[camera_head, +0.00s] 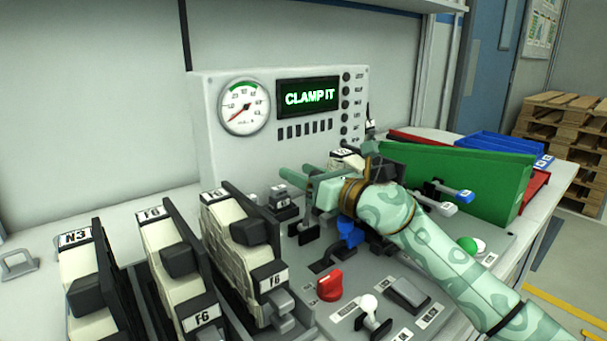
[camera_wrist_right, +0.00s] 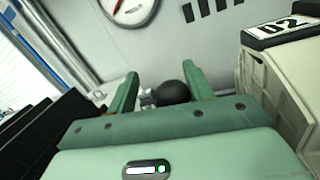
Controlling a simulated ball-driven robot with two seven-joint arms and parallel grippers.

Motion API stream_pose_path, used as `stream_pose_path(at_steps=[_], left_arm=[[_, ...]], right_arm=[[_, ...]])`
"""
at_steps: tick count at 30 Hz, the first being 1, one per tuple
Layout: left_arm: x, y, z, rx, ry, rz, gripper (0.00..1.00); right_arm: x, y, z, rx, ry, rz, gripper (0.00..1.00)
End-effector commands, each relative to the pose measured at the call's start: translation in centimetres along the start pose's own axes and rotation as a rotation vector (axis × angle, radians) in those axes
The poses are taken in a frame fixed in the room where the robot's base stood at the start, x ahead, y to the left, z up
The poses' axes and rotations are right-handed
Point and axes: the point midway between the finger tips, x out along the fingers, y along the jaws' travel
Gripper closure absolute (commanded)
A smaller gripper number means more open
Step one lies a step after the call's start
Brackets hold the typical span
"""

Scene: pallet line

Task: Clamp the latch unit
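My right gripper (camera_head: 296,182) reaches in from the right over the grey fixture panel, its green fingers apart and pointing left. In the right wrist view, a black ball knob (camera_wrist_right: 172,92) shows between the open fingers (camera_wrist_right: 160,95); I cannot tell whether they touch it. A cream and black unit (camera_head: 345,158), seemingly the latch unit, sits behind the gripper and is largely hidden by it. In the right wrist view, a cream unit with a black-and-white label (camera_wrist_right: 285,75) stands close to the right of the fingers. My left gripper is not in view.
A display (camera_head: 308,97) reads "CLAMP IT" beside a round gauge (camera_head: 244,107). Several cream and black units (camera_head: 230,245) stand in dark holders at front left. The panel carries a red knob (camera_head: 329,284), a white-tipped lever (camera_head: 368,304) and a green button (camera_head: 468,244). A green bin (camera_head: 465,180) stands at right.

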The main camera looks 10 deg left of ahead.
Motion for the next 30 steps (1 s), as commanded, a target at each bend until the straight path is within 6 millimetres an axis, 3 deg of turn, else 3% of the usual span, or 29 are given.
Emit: stream_pose_path(at_steps=[5, 8, 21, 25, 30], left_arm=[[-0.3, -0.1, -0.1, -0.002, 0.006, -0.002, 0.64], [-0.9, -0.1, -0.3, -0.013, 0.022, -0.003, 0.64], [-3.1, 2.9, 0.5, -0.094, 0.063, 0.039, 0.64], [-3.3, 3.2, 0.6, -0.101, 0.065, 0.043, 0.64], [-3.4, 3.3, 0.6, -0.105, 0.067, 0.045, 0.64]], right_arm=[[-0.3, 0.2, 0.3, -0.001, -0.002, 0.004, 0.50], [-1.6, 0.3, 0.6, -0.003, -0.003, 0.003, 0.50], [-12.9, 0.0, 0.2, -0.001, 0.001, -0.001, 0.50], [-15.1, -0.1, 0.1, 0.000, 0.000, -0.002, 0.50], [-16.3, -0.1, -0.1, 0.002, 0.000, 0.000, 0.50]])
